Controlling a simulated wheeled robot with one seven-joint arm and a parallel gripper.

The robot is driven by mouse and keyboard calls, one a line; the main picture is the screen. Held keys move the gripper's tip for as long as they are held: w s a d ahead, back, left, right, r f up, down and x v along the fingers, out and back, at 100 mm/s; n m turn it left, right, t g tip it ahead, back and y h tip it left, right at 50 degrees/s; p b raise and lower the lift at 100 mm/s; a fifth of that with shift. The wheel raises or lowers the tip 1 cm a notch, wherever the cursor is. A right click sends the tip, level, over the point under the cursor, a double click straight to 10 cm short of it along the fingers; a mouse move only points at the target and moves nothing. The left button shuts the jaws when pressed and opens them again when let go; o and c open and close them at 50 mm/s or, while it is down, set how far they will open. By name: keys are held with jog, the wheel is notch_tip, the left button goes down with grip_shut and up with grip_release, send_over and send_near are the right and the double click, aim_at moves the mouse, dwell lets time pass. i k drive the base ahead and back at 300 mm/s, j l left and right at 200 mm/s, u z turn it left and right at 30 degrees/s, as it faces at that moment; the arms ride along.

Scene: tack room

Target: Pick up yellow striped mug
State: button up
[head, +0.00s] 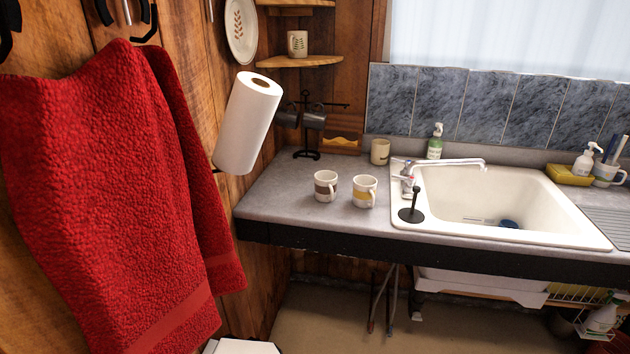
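The yellow striped mug (364,191) stands upright on the grey countertop (275,205), just left of the sink. It is white with a yellow band, and its handle points to the right. A similar mug with a brown band (326,187) stands close to its left, a small gap apart.
The sink (510,205) has a tap (445,163) and a black plunger-like item (412,210) at its left rim. A cream cup (380,151) and black mug tree (306,130) stand behind. A red towel (110,200) and paper roll (247,122) hang left.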

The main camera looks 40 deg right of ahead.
aim_at(366, 195)
jog(key=i+z, duration=0.4)
jog(key=i+j+z, duration=0.15)
jog(key=z, duration=0.25)
jog(key=i+j+z, duration=0.2)
jog(key=z, duration=0.2)
jog(key=i, duration=0.1)
